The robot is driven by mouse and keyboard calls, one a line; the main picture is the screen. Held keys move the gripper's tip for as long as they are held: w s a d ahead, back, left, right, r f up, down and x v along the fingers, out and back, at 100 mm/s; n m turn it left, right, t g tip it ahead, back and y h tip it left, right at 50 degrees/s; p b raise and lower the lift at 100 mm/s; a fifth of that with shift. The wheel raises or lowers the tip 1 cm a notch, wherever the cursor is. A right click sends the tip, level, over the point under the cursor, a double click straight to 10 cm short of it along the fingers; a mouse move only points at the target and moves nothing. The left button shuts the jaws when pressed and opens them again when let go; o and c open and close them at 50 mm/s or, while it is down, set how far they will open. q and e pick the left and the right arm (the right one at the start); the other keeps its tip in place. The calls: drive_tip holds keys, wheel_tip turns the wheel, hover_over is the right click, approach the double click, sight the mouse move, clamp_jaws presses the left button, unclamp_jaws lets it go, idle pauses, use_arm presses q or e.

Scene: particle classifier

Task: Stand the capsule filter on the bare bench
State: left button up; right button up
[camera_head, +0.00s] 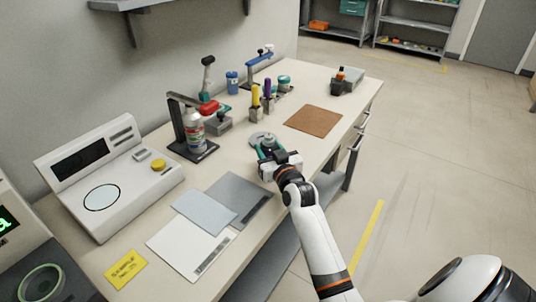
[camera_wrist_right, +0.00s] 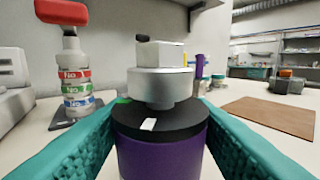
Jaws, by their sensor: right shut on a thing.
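My right gripper (camera_head: 266,150) is over the bench near its front edge, with its teal fingers closed on the capsule filter. In the right wrist view the capsule filter (camera_wrist_right: 160,155) shows as an upright purple body with a black top, between the two fingers (camera_wrist_right: 160,140). A silver round piece with a white block shows above the black top; I cannot tell if it is joined to it. In the head view a grey round top (camera_head: 263,138) shows at the fingers and the purple body is hidden. I cannot tell whether its base touches the bench. My left gripper is not in view.
A brown mat (camera_head: 314,118) lies right of the gripper. A stand with a labelled bottle (camera_head: 194,130) is left of it, and a rack with yellow and purple handles (camera_head: 262,98) behind. Grey and white sheets (camera_head: 190,246) lie nearer, beside the white instrument (camera_head: 105,185).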

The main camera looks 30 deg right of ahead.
drive_tip(key=shift+f, duration=0.65)
drive_tip(key=o, duration=1.3)
drive_tip(key=shift+f, duration=0.15)
drive_tip(key=shift+c, duration=0.2)
drive_tip(key=s, duration=0.4)
drive_tip(key=s+a, duration=0.1)
drive_tip(key=s, duration=0.3)
drive_tip(key=s+a, duration=0.1)
drive_tip(key=s, duration=0.3)
drive_tip(key=shift+a, duration=0.2)
drive_tip(key=shift+w, duration=0.1)
